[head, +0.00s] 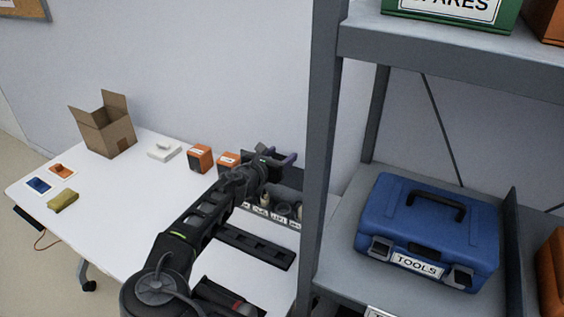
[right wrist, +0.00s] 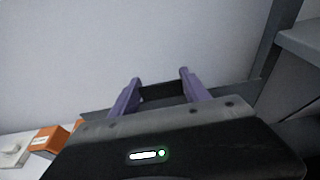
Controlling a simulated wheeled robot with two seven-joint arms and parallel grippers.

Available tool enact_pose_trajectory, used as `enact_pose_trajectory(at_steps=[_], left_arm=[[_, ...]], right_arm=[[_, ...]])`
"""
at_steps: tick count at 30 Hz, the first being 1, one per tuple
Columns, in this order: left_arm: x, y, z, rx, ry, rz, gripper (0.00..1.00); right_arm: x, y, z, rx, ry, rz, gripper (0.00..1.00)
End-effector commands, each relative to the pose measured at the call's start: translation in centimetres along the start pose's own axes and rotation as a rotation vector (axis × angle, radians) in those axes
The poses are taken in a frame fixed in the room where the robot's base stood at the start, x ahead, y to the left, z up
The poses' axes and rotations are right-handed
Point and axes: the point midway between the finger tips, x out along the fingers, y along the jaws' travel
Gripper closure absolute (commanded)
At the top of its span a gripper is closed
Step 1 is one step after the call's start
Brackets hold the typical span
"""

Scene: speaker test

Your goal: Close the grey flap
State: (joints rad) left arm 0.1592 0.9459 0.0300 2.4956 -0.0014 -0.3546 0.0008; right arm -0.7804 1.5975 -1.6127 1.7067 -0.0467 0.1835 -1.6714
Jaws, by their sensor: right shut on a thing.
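My right gripper (head: 279,151) reaches over the back of the white table, at a grey bin whose front carries white labels (head: 270,214). In the right wrist view its purple fingers (right wrist: 160,80) stand apart with a dark grey panel (right wrist: 163,92) between them, and the gripper is shut on it. This panel looks like the grey flap, raised at the back of the bin; the gripper and wrist hide part of it. In the head view a dark grey surface (head: 291,177) shows just below the fingers. My left gripper is not in view.
A grey shelf post (head: 322,150) stands close to the right of the gripper. The shelf holds a blue toolbox (head: 430,228). Orange boxes (head: 200,158) and an open cardboard box (head: 104,130) stand to the left on the table (head: 130,205). The table's middle is clear.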

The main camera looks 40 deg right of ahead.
Motion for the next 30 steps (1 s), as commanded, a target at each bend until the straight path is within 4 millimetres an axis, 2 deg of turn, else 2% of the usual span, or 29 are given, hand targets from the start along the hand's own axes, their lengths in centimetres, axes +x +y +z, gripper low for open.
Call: enact_pose_trajectory(at_steps=[1, 6, 18, 30], left_arm=[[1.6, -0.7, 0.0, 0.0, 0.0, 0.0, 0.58], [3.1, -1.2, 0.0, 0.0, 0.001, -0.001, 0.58], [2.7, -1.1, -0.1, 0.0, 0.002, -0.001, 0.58], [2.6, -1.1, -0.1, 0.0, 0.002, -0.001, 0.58]], right_arm=[[-0.2, 0.1, -0.9, -0.007, -0.037, 0.002, 1.0], [-1.6, 0.1, -0.6, 0.002, -0.117, 0.004, 1.0], [-4.0, 0.1, -1.6, -0.001, -0.11, 0.002, 1.0], [-4.5, 0.1, -2.1, -0.001, -0.109, 0.001, 1.0]])
